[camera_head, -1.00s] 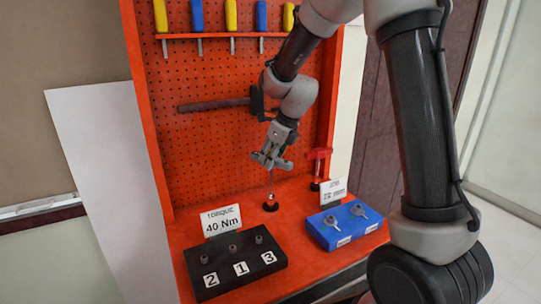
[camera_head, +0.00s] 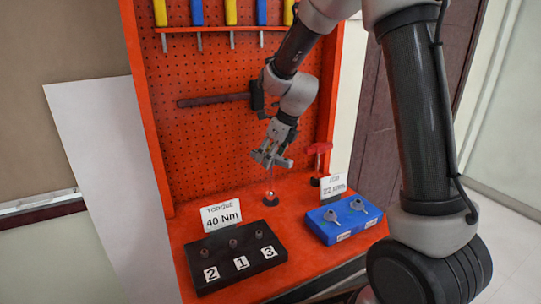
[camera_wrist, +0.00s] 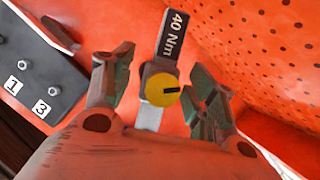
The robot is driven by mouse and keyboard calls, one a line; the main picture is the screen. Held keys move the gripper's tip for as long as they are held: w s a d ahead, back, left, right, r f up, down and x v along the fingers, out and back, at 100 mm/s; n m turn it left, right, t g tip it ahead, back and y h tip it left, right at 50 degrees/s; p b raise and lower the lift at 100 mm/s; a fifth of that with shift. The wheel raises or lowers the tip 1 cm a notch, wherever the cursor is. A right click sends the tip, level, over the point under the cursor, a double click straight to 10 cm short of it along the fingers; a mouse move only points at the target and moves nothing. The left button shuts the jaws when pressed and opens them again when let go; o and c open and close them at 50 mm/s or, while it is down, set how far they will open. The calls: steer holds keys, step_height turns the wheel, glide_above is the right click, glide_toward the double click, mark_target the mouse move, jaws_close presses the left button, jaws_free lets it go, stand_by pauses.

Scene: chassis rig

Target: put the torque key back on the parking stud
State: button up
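The torque key (camera_wrist: 160,85) shows in the wrist view as a grey body with a yellow round cap with a black mark and a dark "40 Nm" strip. My gripper (camera_wrist: 163,62) is open, with one finger on each side of the key and visible gaps between. The fingers hide the key's upper part there, and I cannot tell how the key sits on the base.
A black block (camera_head: 215,270) numbered 2, 1, 3 with several bolts stands at front left, behind it a "40 Nm" sign (camera_head: 220,215). A blue block (camera_head: 318,232) holds two grey pieces at right. A red T-handled tool (camera_head: 319,149) stands near the orange pegboard (camera_head: 200,140).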

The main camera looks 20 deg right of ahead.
steer(key=v, duration=1.2)
steer(key=s+d+n+h, duration=0.1)
steer(key=s+d+n, duration=0.3)
steer(key=s+n, duration=0.5)
steer(key=s+d+r+n+h, duration=0.1)
steer(key=s+d+n, duration=0.3)
steer(key=s+n, duration=0.5)
steer(key=s+d+r+n+t+h, duration=0.1)
steer(key=s+d+n, duration=0.3)
steer(key=s+n, duration=0.5)
steer(key=shift+s+r+n, duration=0.2)
steer(key=shift+s+n, duration=0.2)
steer(key=shift+s, duration=0.4)
